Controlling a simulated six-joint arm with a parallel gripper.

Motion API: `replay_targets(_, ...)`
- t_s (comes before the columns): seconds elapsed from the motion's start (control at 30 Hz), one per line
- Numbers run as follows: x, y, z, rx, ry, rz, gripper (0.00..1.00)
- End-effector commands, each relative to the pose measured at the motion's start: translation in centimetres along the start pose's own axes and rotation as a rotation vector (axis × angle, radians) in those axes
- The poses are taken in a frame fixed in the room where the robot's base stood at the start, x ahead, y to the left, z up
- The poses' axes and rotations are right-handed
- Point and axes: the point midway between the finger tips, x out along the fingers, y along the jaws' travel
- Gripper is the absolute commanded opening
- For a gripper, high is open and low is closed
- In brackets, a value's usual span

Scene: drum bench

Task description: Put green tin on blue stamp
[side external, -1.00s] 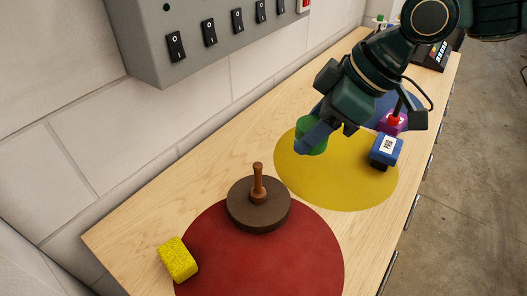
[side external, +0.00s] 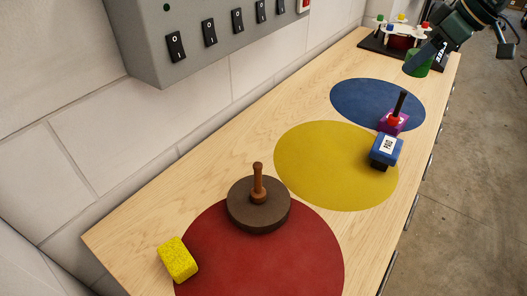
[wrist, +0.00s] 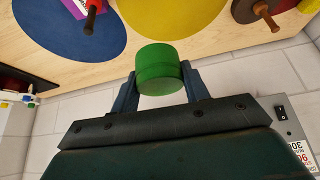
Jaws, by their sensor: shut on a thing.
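My gripper (side external: 416,62) is at the top right of the side view, shut on the green tin (side external: 420,66). In the wrist view the green tin (wrist: 158,68) sits between the two blue fingers of my gripper (wrist: 158,78). The blue stamp (side external: 386,149), with a white "PAID" label, lies on the right edge of the yellow disc, well toward the camera from the tin. It is not seen in the wrist view.
A purple stamp (side external: 393,121) with a dark handle stands at the blue disc's (side external: 365,98) edge, just behind the blue stamp. A black rack (side external: 376,42) stands at the far end. A brown wooden-handled disc (side external: 258,212) and yellow sponge (side external: 178,260) are nearer, by the red disc (side external: 270,262).

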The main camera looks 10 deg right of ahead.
Motion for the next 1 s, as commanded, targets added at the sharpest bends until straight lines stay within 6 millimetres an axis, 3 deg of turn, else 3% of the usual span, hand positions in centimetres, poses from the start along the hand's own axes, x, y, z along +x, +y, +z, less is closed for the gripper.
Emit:
replay_targets(0.27,-0.3,0.8,0.3,0.01,0.0,0.007,0.22)
replay_targets(0.47,0.7,0.7,0.9,0.012,-0.001,0.005,0.22)
replay_targets(1.0,9.0,0.7,5.7,0.012,-0.004,0.004,0.22)
